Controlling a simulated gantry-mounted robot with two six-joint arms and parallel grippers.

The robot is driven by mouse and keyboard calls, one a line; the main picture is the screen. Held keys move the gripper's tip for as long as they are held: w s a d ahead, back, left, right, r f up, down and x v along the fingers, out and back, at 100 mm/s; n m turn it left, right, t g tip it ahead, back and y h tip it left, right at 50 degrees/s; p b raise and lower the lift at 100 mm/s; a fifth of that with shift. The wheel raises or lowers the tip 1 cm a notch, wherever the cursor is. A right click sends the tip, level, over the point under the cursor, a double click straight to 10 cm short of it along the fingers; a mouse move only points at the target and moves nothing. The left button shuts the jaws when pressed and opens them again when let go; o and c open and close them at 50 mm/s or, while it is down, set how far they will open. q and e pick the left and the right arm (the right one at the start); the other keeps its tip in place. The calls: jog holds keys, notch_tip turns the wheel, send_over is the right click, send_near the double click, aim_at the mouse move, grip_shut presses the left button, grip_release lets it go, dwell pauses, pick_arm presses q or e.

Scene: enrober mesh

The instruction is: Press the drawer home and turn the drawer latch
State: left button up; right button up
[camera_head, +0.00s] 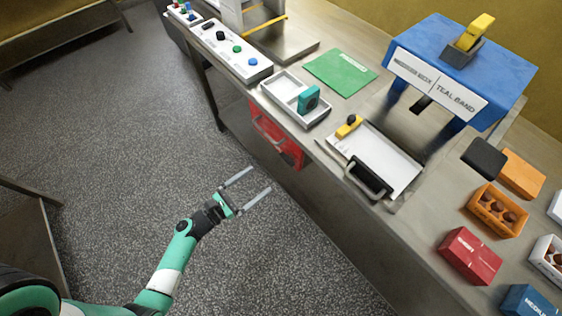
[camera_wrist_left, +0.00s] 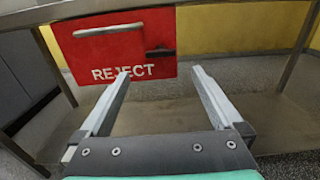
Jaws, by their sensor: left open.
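A white shallow drawer (camera_head: 392,163) with a black handle (camera_head: 368,179) at its front edge is set in the grey counter. A small yellow piece that looks like the drawer latch (camera_head: 349,125) sits at its left corner. Whether the drawer is fully in cannot be told. My left gripper (camera_head: 260,178) is open and empty, over the floor in front of the counter, left of the drawer and apart from it. In the left wrist view the open fingers (camera_wrist_left: 161,72) point toward a red REJECT box (camera_wrist_left: 112,48) under the counter. My right gripper is not in view.
The red box (camera_head: 270,132) hangs below the counter edge. A white tray with a teal block (camera_head: 308,99), a green mat (camera_head: 340,71), a button panel (camera_head: 232,50) and a blue box stand (camera_head: 455,60) occupy the counter. Small cartons (camera_head: 469,255) crowd the right.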

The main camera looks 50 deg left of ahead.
aim_at(285, 160)
pick_arm(q)
jog(key=w+b, duration=0.1)
jog(key=w, duration=0.4)
jog(key=w+b, duration=0.1)
jog(key=w, duration=0.4)
jog(key=shift+w+d, duration=0.2)
jog(key=shift+w, duration=0.15)
jog(key=c, duration=1.3)
